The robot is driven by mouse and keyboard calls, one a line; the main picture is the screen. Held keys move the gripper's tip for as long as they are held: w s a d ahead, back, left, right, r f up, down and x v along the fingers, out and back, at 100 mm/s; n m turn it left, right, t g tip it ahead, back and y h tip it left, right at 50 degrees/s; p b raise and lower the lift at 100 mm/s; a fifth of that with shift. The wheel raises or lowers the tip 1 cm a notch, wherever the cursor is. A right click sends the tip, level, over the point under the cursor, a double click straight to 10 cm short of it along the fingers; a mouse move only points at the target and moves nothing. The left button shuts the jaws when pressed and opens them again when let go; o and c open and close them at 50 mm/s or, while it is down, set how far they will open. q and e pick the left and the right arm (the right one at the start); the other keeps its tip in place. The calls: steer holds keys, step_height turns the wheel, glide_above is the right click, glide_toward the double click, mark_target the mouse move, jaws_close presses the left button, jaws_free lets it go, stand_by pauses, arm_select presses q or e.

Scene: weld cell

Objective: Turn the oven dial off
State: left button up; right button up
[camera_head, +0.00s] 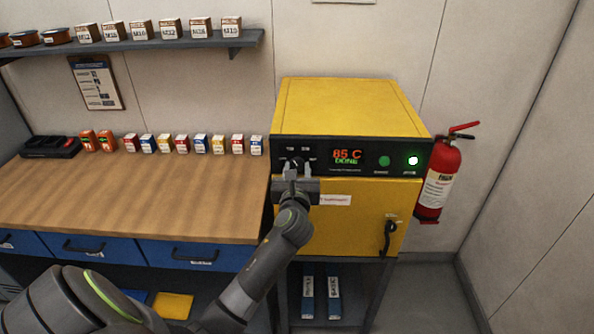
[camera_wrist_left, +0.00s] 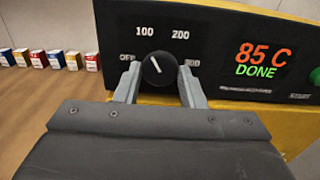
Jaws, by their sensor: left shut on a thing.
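The yellow oven (camera_head: 345,107) stands right of the workbench, with a black control panel (camera_head: 400,159) across its front. Its display (camera_head: 347,157) reads "85 C DONE" in red and green. The round black dial (camera_wrist_left: 157,69) has marks OFF, 100, 200 and 300 around it. Its white pointer line leans up and left, between OFF and 100, nearer 100. My left gripper (camera_wrist_left: 158,84) has a finger on each side of the dial and is shut on it. In the head view, the left gripper (camera_head: 296,174) partly covers the dial. My right gripper is not in view.
The oven door (camera_head: 345,225) is closed, with a dark handle (camera_head: 389,238). A red fire extinguisher (camera_head: 438,180) is on the oven's right. The wooden workbench (camera_head: 130,200) carries several small boxes along its back. A shelf (camera_head: 130,45) hangs above it.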

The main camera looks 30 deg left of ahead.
arm_select(q)
steer(key=shift+n, duration=1.3)
steer(key=n, duration=0.2)
steer(key=shift+n, duration=0.4)
steer(key=n, duration=0.3)
steer(key=shift+d, duration=0.1)
steer(key=shift+r+n+b, duration=0.1)
steer(key=shift+n+b, duration=0.3)
steer(key=shift+n, duration=1.3)
steer(key=o, duration=1)
steer(key=shift+w, duration=0.1)
